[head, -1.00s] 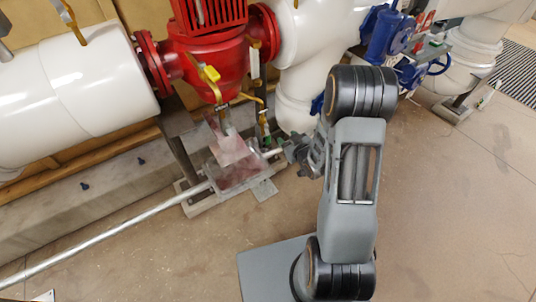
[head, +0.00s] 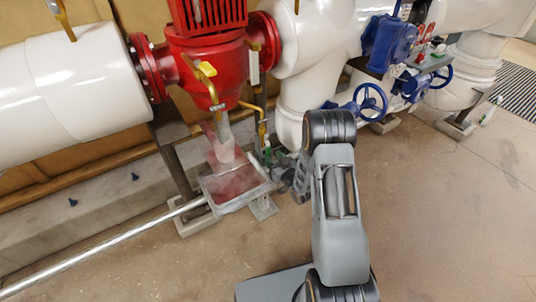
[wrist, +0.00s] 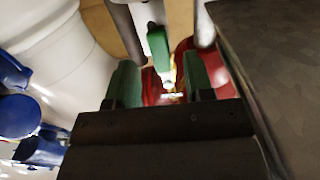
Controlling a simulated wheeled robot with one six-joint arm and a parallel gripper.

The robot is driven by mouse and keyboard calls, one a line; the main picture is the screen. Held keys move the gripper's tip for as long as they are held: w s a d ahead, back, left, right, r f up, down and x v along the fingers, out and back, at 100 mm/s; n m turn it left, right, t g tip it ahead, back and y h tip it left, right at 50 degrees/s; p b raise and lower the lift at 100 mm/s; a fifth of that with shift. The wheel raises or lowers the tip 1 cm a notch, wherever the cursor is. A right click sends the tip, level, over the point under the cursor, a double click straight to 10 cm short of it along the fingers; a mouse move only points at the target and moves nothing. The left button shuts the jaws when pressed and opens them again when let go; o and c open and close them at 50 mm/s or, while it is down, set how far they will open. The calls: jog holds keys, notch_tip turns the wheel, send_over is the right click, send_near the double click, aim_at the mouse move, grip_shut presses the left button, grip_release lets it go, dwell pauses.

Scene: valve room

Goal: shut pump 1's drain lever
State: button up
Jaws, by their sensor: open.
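The red pump (head: 208,60) stands at upper centre in the head view. A lever with a green grip (wrist: 158,48) shows in the wrist view, just beyond and between my gripper's green fingertips. I cannot tell for sure that it is the drain lever, and its set is hard to judge. My gripper (wrist: 160,84) is open, with no object clearly between its fingers. In the head view my gripper (head: 274,158) is low, right of the tray, and partly hidden by my arm. A hazy stream (head: 223,140) falls below the pump into the tray (head: 236,205).
A yellow lever (head: 207,68) is on the pump's front. A silver pipe (head: 110,245) runs along the floor. Blue valves (head: 370,100) and white pipes (head: 75,90) flank the pump. The floor (head: 450,230) at right is clear.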

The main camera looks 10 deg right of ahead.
aim_at(269, 153)
jog(key=shift+b+x, duration=0.3)
jog(key=shift+x, duration=1.85)
grip_shut()
